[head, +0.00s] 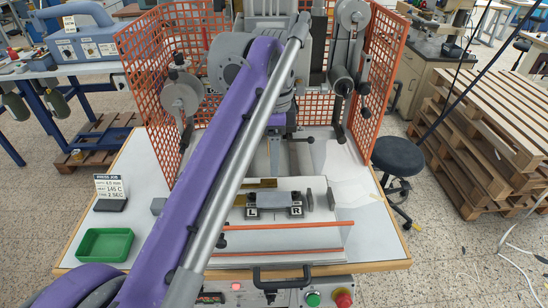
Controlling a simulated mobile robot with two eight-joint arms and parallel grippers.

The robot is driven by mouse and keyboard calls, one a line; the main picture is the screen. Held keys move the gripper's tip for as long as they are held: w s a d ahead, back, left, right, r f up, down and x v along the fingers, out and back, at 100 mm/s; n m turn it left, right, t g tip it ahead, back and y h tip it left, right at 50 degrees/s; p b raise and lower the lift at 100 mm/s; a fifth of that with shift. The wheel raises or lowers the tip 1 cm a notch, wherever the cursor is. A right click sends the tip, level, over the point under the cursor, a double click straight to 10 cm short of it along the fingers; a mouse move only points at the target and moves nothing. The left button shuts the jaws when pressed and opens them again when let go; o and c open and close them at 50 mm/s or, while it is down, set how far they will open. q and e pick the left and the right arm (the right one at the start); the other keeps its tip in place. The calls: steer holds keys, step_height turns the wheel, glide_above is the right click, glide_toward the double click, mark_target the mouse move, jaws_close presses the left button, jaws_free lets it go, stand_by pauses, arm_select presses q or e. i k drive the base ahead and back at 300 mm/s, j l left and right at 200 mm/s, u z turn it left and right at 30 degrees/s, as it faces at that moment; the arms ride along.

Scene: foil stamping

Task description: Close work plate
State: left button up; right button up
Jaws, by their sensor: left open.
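The pale work plate (322,238) lies flat at the front of the press, below and in front of the press head. A grey block on dark supports marked R (272,200) sits on it, with a brass-coloured bar behind. A black handle (283,277) stands at the front edge. My left arm is purple and crosses from the lower left to the press head, covering the plate's left part. My left gripper (284,100) is open near the press head, hard to separate from the grey machine parts. It is well above and behind the handle, not touching it. My right gripper is out of view.
Orange mesh guards (362,75) flank the press. A green tray (104,244) and a sign (109,187) stand on the table's left side. A control panel with a green button (313,298) and a red button (343,298) is at the front. A black stool (398,156) stands at the right.

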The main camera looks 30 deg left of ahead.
mark_target(316, 203)
steer(key=k, duration=1)
